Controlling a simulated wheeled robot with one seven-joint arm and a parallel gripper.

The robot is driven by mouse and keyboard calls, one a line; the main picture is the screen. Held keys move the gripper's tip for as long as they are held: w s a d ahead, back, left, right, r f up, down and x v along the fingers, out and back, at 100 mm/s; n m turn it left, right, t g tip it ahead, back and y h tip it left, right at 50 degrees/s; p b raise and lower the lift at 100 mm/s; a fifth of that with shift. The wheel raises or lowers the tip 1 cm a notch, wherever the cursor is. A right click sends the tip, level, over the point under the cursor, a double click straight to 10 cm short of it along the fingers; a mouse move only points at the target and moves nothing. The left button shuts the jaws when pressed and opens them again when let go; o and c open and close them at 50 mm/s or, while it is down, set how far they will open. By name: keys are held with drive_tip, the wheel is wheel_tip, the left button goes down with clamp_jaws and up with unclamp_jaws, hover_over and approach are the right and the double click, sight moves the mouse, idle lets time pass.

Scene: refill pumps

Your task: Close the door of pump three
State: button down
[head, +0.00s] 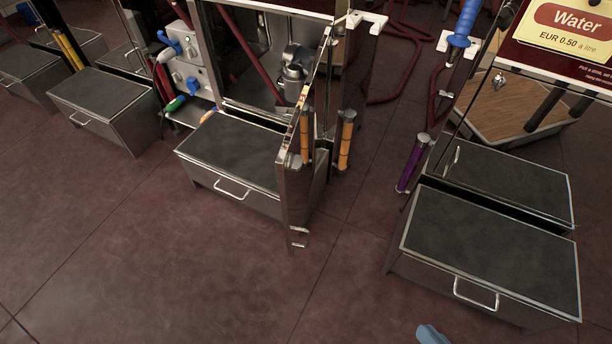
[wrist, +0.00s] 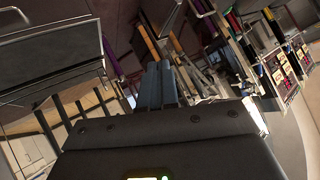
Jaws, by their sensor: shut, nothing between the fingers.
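The middle pump has an open cabinet, with metal fittings (head: 293,75) showing inside. Its door (head: 292,195) stands swung out towards me, seen almost edge-on, in front of the pump's right side. No pump number is readable, so I cannot tell by label which is pump three. The blue-grey tip of my gripper (head: 432,334) shows at the bottom edge of the head view, right of the door and apart from it. In the wrist view my gripper (wrist: 158,85) has its fingers together, with nothing between them.
A dark-topped drawer step (head: 230,150) juts out below the open cabinet. Another step (head: 490,245) stands at the right, under the Water pump's sign (head: 570,25). A purple tube (head: 412,163) stands beside it. Open floor (head: 330,290) lies between the door and the right step.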

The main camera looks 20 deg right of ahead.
drive_tip(key=w+a+f+m+g+y, duration=0.1)
drive_tip(key=w+f+m+g+y, duration=0.15)
drive_tip(key=w+f, duration=0.45)
drive_tip(key=n+y+p, duration=0.1)
drive_tip(key=y+p, duration=0.2)
drive_tip(key=y, duration=1)
approach(289, 182)
drive_tip(key=shift+t, duration=0.45)
drive_tip(key=x, duration=0.7)
drive_tip(key=shift+s+f, duration=0.15)
drive_tip(key=shift+f, duration=0.15)
